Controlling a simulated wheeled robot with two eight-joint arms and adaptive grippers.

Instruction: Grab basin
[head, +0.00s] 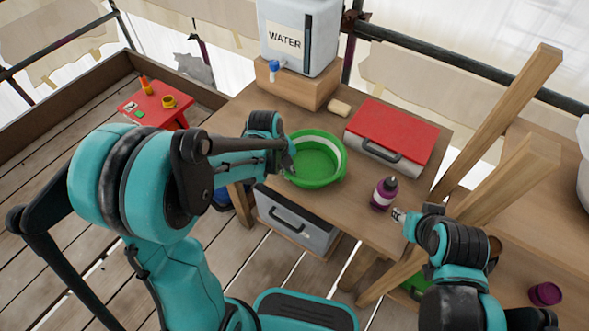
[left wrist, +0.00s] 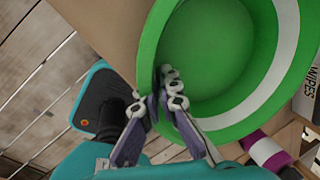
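The green basin (head: 325,160) with a white band inside stands on the wooden table, left of its middle. It fills the upper right of the left wrist view (left wrist: 215,60). My left gripper (head: 289,160) is at the basin's left rim. In the left wrist view its fingers (left wrist: 165,85) come close together with the rim between them, one inside and one outside; the exact contact is partly hidden. My right gripper (head: 398,215) is at the table's right front, close to a purple bottle (head: 383,193) and apart from the basin; its finger opening is too small to judge.
A water container (head: 298,35) with a blue tap stands on a wooden block (head: 293,88) behind the basin. A red-lidded box (head: 393,132) is to the right. A grey drawer unit (head: 292,220) is below the table front. Wooden posts (head: 505,180) rise at right.

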